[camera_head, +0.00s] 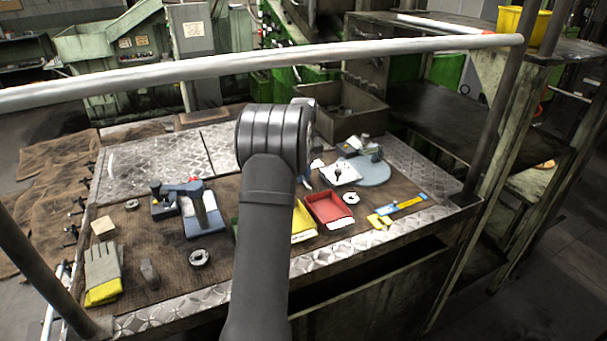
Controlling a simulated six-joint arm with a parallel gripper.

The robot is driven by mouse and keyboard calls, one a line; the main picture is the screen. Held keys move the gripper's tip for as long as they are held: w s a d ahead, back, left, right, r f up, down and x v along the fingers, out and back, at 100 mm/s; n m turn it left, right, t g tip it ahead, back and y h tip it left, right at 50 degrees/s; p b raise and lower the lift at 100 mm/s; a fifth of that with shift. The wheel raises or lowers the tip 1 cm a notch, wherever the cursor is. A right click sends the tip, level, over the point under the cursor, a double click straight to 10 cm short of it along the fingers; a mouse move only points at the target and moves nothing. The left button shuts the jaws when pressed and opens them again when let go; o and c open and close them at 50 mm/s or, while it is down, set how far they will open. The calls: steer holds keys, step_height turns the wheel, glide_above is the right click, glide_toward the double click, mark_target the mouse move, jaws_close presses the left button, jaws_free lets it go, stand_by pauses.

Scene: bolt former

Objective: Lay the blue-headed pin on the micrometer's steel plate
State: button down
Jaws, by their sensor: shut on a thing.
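My arm (267,220) rises through the middle of the view, and its rounded joint hides my gripper. A blue bench device (203,217) with a curved arm, which may be the micrometer, stands on the mat left of my arm. Its steel plate cannot be made out at this size.
A red tray (329,208), a yellow tray (303,222) and a blue-yellow tool (399,209) lie right of my arm. A grey disc (376,173) is behind. Gloves (103,273) and a metal ring (199,257) lie at left. A rail (420,46) crosses above.

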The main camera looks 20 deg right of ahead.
steer(key=shift+r, duration=0.15)
steer(key=shift+r, duration=1.6)
